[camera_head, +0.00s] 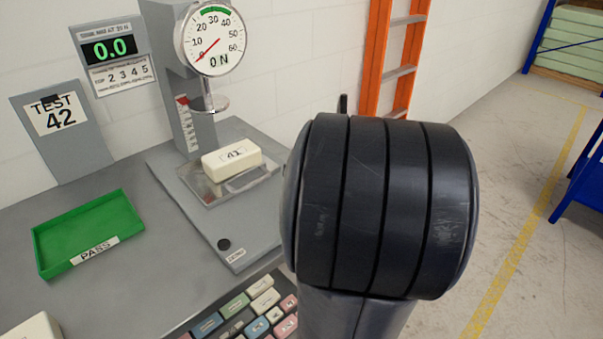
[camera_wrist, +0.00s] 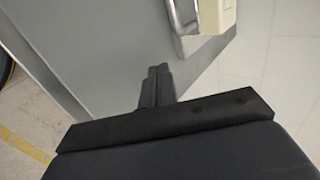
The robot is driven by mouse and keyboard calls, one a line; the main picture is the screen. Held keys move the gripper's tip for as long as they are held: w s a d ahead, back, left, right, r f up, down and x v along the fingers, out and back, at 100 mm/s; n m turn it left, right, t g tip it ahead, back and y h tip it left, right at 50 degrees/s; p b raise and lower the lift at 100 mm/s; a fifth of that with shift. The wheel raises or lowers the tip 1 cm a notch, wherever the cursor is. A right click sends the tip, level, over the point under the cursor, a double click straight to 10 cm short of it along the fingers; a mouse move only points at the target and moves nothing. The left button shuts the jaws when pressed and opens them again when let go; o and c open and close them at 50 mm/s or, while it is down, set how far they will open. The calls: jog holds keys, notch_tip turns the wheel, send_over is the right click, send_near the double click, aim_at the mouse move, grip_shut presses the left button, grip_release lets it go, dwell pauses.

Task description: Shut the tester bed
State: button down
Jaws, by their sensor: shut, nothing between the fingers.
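The tester bed (camera_head: 205,190) is a flat metal tray with a raised handle (camera_head: 246,180) along its front. A cream foam block (camera_head: 232,160) marked 41 lies on it. The round press plate (camera_head: 209,104) hangs above and toward the back of the block, apart from it. In the wrist view, my gripper (camera_wrist: 157,72) is shut and empty, beside the metal handle (camera_wrist: 183,14) and the block's cream edge (camera_wrist: 222,14), with a visible gap. In the head view my arm hides the gripper.
The dial gauge (camera_head: 213,40) reads near 0 and the display (camera_head: 109,49) shows 0.0. An empty green PASS tray (camera_head: 82,232) is at left. Several coloured blocks (camera_head: 245,312) lie in front of the tester. An orange ladder (camera_head: 388,60) leans behind.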

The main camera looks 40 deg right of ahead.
aim_at(265, 164)
jog(key=x, duration=0.4)
jog(key=shift+f, duration=0.1)
jog(key=w, duration=0.3)
jog(key=shift+w+p, duration=0.25)
jog(key=shift+p, duration=0.05)
jog(key=shift+w+f, duration=0.1)
jog(key=shift+w, duration=0.35)
jog(key=w, duration=0.5)
jog(key=shift+a, duration=0.15)
